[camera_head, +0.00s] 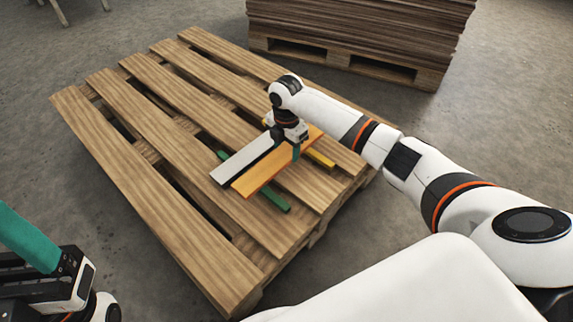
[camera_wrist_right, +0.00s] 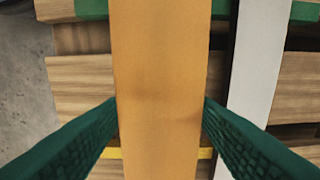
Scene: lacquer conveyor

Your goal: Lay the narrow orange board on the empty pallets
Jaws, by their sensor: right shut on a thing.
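The narrow orange board (camera_head: 262,176) is over the near right part of the wooden pallet (camera_head: 150,124), side by side with a white board (camera_head: 240,165). My right gripper (camera_head: 287,143) is shut on the orange board. In the right wrist view, the two green fingers of my right gripper (camera_wrist_right: 160,120) touch its long edges (camera_wrist_right: 160,60). I cannot tell whether the board rests on the strips below or is slightly lifted. My left gripper (camera_head: 42,275) is at the lower left, off the pallet, with one green finger clearly visible.
A green strip (camera_head: 275,198) and a yellow strip (camera_head: 319,157) run crosswise beneath the boards. A tall stack of brown boards (camera_head: 365,32) stands on another pallet at the back. The pallet's left and far slats are bare.

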